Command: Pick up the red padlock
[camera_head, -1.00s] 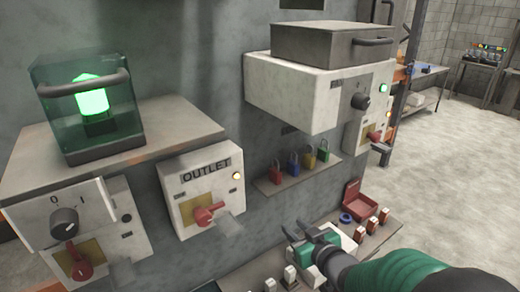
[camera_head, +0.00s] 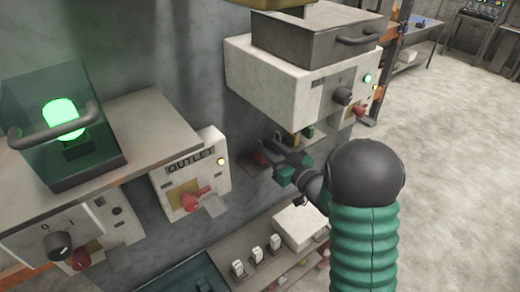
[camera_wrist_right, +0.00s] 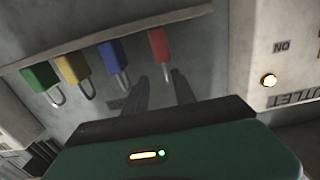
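The red padlock (camera_wrist_right: 158,44) stands in the right wrist view at the right end of a row of padlocks, its shackle pointing down in that picture. My right gripper (camera_wrist_right: 158,88) is open, its two dark fingers apart and pointing toward the red padlock. The padlock's shackle lies near the gap between the fingertips, and I see no grip on it. In the head view my right gripper (camera_head: 268,153) is at the small wall shelf and hides most of the red padlock. My left gripper is not in view.
Blue (camera_wrist_right: 114,60), yellow (camera_wrist_right: 73,68) and green (camera_wrist_right: 40,77) padlocks stand beside the red one. The OUTLET box (camera_head: 190,180) is left of my gripper. A white box (camera_head: 290,85) overhangs the shelf. A lower ledge (camera_head: 250,262) holds white switches.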

